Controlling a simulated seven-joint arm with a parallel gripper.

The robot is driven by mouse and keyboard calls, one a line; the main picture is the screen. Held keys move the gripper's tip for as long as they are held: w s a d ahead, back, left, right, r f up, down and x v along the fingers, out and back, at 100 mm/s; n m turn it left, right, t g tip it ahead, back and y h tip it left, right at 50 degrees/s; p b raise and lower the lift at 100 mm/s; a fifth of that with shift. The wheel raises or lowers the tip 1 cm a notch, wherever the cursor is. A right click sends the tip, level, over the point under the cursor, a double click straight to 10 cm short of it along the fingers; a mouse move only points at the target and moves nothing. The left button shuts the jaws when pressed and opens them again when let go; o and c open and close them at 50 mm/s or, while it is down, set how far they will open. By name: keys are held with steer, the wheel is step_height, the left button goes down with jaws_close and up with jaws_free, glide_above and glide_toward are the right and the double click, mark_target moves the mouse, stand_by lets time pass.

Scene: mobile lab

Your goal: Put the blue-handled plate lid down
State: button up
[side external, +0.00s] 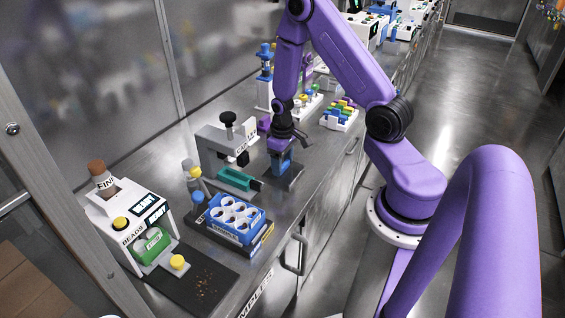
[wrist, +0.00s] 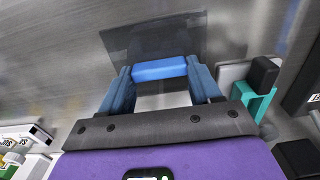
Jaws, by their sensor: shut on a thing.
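The plate lid shows in the wrist view as a dark, see-through flat sheet (wrist: 150,40) with a blue bar handle (wrist: 160,68). My gripper (wrist: 160,76) has its two blue fingers at the ends of this handle and is shut on it. In the side external view my gripper (side external: 282,152) points down over the bench, with the blue handle (side external: 283,167) at its fingers. The dark lid sheet (side external: 292,179) lies below, close to the bench top. I cannot tell whether it touches the bench.
A grey press-like device (side external: 213,142) with a black knob and a teal part (side external: 236,179) stands just left of my gripper. A blue rack (side external: 235,219) with white round wells sits nearer the camera. A colourful tube rack (side external: 340,115) stands behind to the right. The bench's front edge is close.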

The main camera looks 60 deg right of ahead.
steer(key=shift+f, duration=0.2)
steer(key=o, duration=1)
step_height(320, 180, up, 12)
steer(key=s+a+r+n, duration=0.2)
steer(key=a+r+n, duration=0.15)
steer(key=a, duration=0.55)
steer(key=s+a+r+n, duration=0.2)
steer(key=s+a+n, duration=0.1)
steer(key=s, duration=0.3)
steer(key=s+a+r+n, duration=0.3)
steer(key=s+a, duration=0.1)
steer(key=s, duration=0.2)
steer(key=s+a+r+n, duration=0.2)
steer(key=s+a+n, duration=0.1)
steer(key=s, duration=0.4)
steer(key=shift+s+a+r, duration=0.1)
steer(key=shift+a+r, duration=0.1)
steer(key=shift+a, duration=0.45)
